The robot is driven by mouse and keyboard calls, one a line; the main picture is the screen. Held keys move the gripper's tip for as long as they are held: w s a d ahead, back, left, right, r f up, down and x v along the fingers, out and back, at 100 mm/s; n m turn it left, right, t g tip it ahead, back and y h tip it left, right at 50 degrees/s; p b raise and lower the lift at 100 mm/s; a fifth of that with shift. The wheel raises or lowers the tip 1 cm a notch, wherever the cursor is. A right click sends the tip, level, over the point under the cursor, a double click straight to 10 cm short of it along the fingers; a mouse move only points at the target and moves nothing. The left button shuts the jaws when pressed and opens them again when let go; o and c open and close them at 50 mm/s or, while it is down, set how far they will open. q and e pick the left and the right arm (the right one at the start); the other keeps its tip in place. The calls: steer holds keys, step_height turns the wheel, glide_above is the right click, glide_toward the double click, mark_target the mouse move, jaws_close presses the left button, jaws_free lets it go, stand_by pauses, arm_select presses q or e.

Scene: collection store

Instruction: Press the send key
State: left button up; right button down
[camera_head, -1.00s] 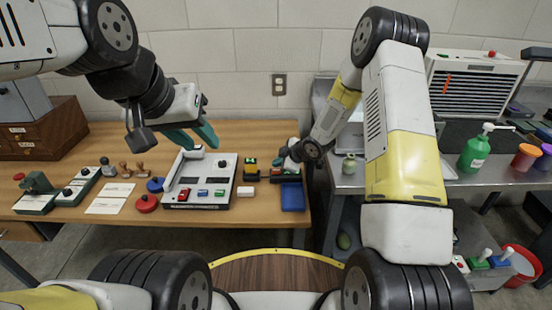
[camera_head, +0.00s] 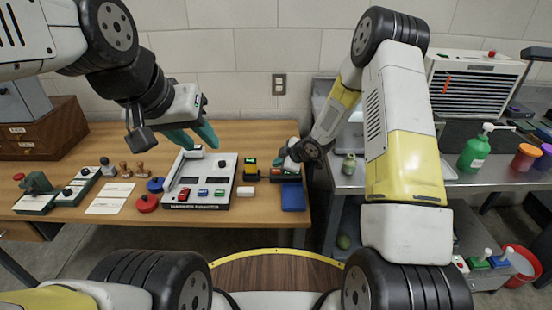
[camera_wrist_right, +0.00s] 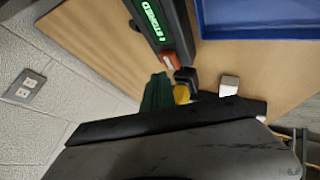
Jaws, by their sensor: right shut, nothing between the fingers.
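A dark device (camera_head: 284,178) with a small display stands near the right end of the wooden table. In the right wrist view its display (camera_wrist_right: 156,22) shows green letters, apparently "STORED", with an orange-red key (camera_wrist_right: 169,63) at its end. No readable label marks a send key. My right gripper (camera_head: 285,163) is shut and empty just behind and above this device; its teal finger (camera_wrist_right: 158,96) shows close to the orange-red key, and contact cannot be told. My left gripper (camera_head: 199,138) is open and empty above the back of a white console (camera_head: 217,173) with red, blue and green keys.
A blue tray (camera_head: 293,197) lies in front of the device. A yellow-and-black block (camera_head: 251,169) and a small white block (camera_head: 245,191) stand to its left. Red (camera_head: 146,203) and blue (camera_head: 155,184) round items lie left of the console. A metal bench (camera_head: 345,178) stands to the right.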

mark_target(278, 172)
steer(key=shift+f, duration=0.15)
stand_by(0.4)
steer(key=shift+f, duration=0.25)
steer(key=shift+f, duration=0.5)
stand_by(0.6)
steer(key=shift+r, duration=0.9)
steer(key=shift+r, duration=2.5)
steer(key=shift+r, duration=0.1)
